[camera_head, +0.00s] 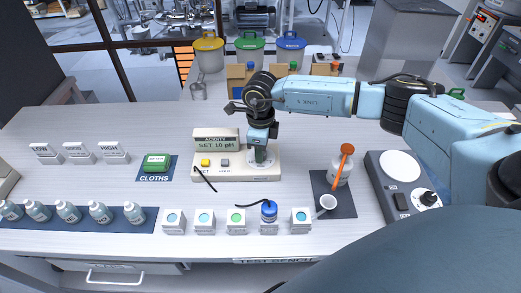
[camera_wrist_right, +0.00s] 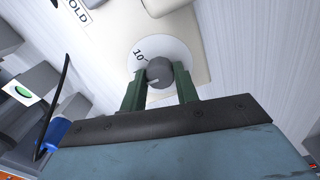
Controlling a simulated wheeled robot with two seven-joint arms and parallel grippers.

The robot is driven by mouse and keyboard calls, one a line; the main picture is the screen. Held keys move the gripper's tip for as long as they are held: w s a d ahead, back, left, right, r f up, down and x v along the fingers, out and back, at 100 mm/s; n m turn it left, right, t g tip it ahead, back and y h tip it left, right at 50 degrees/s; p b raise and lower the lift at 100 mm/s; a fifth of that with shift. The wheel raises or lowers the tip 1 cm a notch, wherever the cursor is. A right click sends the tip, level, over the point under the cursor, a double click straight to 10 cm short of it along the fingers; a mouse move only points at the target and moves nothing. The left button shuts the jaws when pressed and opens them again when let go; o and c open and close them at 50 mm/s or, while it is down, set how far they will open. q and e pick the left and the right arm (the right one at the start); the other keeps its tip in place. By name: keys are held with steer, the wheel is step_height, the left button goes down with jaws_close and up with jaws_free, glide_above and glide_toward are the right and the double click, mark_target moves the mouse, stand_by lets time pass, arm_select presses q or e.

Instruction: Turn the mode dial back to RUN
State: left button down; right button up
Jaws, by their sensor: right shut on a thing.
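My right gripper (camera_head: 260,156) reaches down onto the dial from above. In the right wrist view, its green fingers (camera_wrist_right: 160,80) are closed on both sides of the knob. In the head view the gripper mostly hides the dial. My left gripper is not in view.
A green cloth pack (camera_head: 156,162) lies on a blue mat left of the meter. Several bottles (camera_head: 70,212) and sample cups (camera_head: 204,222) line the front edge.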

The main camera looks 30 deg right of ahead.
stand_by(0.4)
steer(key=o, duration=1)
steer(key=shift+c, duration=0.2)
steer(key=shift+r, duration=0.1)
step_height(320, 180, up, 13)
steer(key=b, duration=0.1)
steer(key=shift+r, duration=0.15)
